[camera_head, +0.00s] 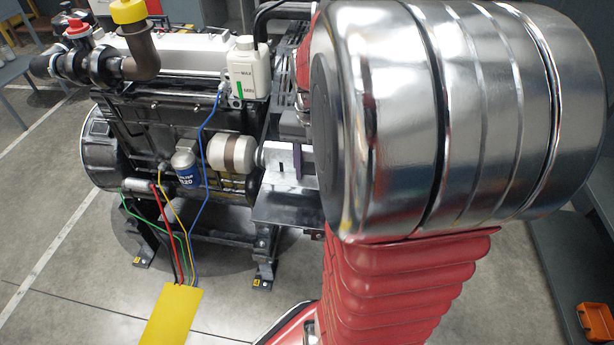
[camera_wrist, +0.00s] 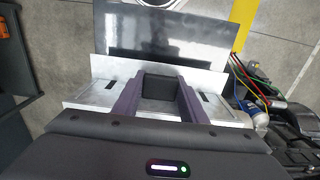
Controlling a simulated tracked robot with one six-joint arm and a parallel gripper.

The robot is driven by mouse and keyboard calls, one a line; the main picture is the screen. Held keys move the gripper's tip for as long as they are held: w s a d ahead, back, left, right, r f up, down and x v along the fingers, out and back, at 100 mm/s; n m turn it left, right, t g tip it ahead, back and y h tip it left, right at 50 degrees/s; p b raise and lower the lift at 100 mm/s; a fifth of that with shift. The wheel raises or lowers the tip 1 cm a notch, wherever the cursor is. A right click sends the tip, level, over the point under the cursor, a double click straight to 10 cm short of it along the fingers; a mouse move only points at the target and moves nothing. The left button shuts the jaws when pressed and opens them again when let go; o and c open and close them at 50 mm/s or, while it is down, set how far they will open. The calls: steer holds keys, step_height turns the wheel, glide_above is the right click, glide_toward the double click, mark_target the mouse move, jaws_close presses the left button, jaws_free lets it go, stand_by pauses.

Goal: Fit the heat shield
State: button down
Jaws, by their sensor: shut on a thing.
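The heat shield shows in the wrist view as a pale flange (camera_wrist: 215,78) with a dark slot on each side, and a dark, shiny sheet (camera_wrist: 185,38) beyond it. My gripper (camera_wrist: 158,82) is shut on the heat shield, its two purple fingers on either side of a dark block at the flange's middle. In the head view the pale flange (camera_head: 277,173) and dark sheet (camera_head: 287,208) are beside the engine's right end. My arm hides the rest. The engine (camera_head: 140,110) stands at left. I cannot tell whether shield and engine touch.
A pale cylinder with a brown band (camera_head: 232,153) and a blue-and-white filter (camera_head: 186,165) are on the engine's near side. A white bottle (camera_head: 246,70) stands above. Coloured wires run to a yellow panel (camera_head: 172,315) below. An orange crate (camera_head: 596,325) is at lower right.

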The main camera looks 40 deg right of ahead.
mark_target(312, 181)
steer(key=shift+f, duration=1.8)
steer(key=shift+f, duration=0.15)
steer(key=c, duration=1.1)
jaws_free()
step_height(312, 181, up, 12)
steer(key=shift+r, duration=0.15)
steer(key=shift+a, duration=0.1)
